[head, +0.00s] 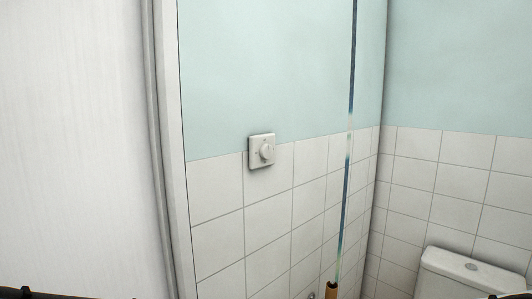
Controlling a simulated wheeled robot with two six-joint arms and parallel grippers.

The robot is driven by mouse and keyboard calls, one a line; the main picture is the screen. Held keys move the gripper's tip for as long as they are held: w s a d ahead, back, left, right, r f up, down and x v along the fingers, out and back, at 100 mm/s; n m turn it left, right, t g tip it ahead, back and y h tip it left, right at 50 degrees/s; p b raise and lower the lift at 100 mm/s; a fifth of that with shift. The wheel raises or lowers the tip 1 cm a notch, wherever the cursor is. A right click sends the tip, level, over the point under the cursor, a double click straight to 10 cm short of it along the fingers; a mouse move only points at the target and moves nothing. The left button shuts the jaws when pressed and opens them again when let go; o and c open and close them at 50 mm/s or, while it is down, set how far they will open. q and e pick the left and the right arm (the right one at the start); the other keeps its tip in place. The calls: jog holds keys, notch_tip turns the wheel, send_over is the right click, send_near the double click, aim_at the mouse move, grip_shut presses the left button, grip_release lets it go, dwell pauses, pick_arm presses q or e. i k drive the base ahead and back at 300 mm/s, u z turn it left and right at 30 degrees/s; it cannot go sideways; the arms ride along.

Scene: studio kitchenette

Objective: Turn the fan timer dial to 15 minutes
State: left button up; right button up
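The fan timer (254,160) is a small white square plate on the left wall, where the pale blue paint meets the white tiles. A round white dial (267,151) sticks out from it. The marks around the dial are too small to read, so I cannot tell its setting. Neither gripper is in view, and nothing touches the dial. Dark parts, which look like pieces of my own arms, show at the bottom left and bottom right edges.
A white door or panel (70,140) and its frame (170,150) stand left of the timer. A thin blue, mottled strip or cord (346,160) hangs right of it, above a tan handle-like end (331,290). A white toilet cistern (465,275) is at lower right.

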aim_at(267, 152)
jog(key=z, duration=1.65)
jog(key=i, duration=0.55)
jog(key=u, duration=0.4)
